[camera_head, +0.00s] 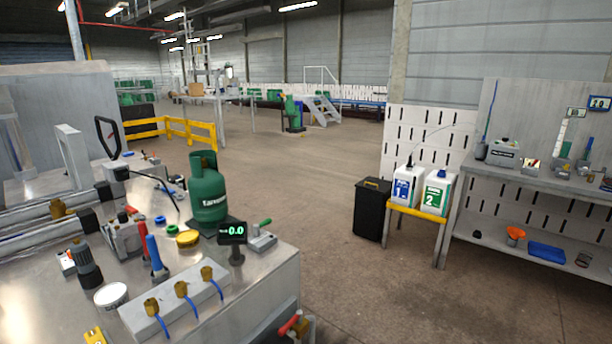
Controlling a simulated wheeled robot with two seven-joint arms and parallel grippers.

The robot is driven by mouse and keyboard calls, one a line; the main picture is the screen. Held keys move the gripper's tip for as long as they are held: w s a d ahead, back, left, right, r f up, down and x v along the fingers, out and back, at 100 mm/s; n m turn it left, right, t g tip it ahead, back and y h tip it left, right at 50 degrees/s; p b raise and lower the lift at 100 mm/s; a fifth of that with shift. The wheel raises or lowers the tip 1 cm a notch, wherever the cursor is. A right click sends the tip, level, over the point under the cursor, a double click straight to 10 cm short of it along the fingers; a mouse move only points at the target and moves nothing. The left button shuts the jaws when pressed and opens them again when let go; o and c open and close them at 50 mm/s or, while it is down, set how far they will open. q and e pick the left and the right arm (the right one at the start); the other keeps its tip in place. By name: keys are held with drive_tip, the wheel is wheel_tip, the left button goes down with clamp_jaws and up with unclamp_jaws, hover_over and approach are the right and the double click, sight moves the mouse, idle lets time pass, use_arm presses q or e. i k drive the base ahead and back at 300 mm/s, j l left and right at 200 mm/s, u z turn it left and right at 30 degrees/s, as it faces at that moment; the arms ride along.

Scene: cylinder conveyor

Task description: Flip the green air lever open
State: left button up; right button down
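A small green lever (265,223) sticks up at a tilt from a grey metal block (261,240) near the right edge of the steel workbench (262,290). I take it for the green air lever; whether it is open or closed I cannot tell. It stands just right of a dark display (232,232) reading about 0.0. A green gas cylinder (208,190) stands upright behind the display. Neither of my grippers shows in this view, and nothing touches the lever.
A block with brass fittings and blue hoses (178,306) lies at the bench front. A red-handled valve (291,323) sits at the bench's lower right corner. Blue and red hand tools (155,255) stand left of the display. Open floor (345,270) lies right of the bench.

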sight(256, 227)
drive_tip(key=k+l+u, duration=0.2)
drive_tip(key=l+u, duration=0.15)
drive_tip(key=k+l+u, duration=0.25)
drive_tip(key=u, duration=0.15)
